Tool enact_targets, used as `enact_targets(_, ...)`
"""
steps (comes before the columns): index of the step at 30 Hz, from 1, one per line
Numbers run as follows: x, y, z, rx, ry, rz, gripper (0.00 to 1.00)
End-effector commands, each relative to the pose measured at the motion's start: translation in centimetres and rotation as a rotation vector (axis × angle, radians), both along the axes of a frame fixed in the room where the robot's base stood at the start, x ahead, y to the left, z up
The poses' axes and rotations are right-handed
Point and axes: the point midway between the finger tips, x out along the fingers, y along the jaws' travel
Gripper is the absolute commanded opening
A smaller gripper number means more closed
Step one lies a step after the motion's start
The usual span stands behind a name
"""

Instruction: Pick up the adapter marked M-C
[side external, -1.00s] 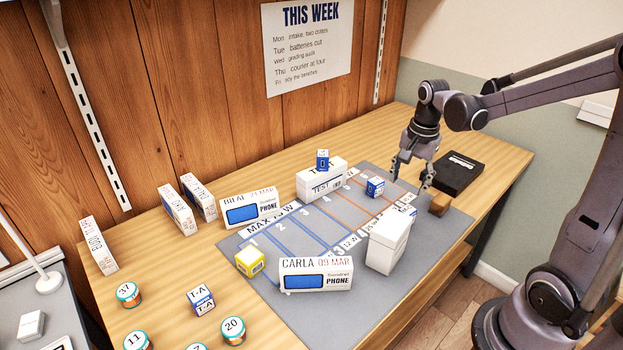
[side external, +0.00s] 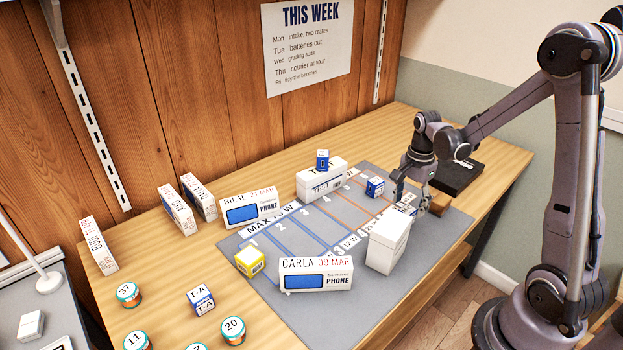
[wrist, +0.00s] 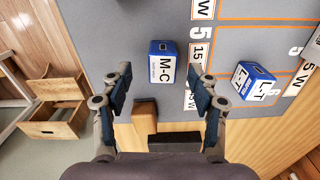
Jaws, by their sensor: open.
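The M-C adapter (wrist: 162,66), a small white and blue block, lies on the grey mat (wrist: 120,25) in the wrist view, label facing the camera. In the side view, the M-C adapter (side external: 405,204) is partly hidden by my gripper (side external: 412,196) and the white box. My gripper is open and empty; in the wrist view its fingers (wrist: 160,76) point toward the adapter, one to each side in the picture. I cannot tell the exact height between fingertips and adapter.
The L-T adapter (wrist: 253,82) stands to the right in the wrist view. A white box (side external: 388,243) stands close in front of the M-C adapter. A brown block (side external: 440,203) and a black box (side external: 457,178) are close by.

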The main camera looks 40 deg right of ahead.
Motion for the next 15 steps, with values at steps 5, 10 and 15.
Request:
enact_targets(5,0.4,0.1,-2.3,0.0,0.0,0.001,0.6)
enact_targets(10,0.4,0.1,-4.0,0.0,-0.001,0.0,0.6)
enact_targets(15,0.3,0.1,-4.5,0.0,-0.001,0.0,0.6)
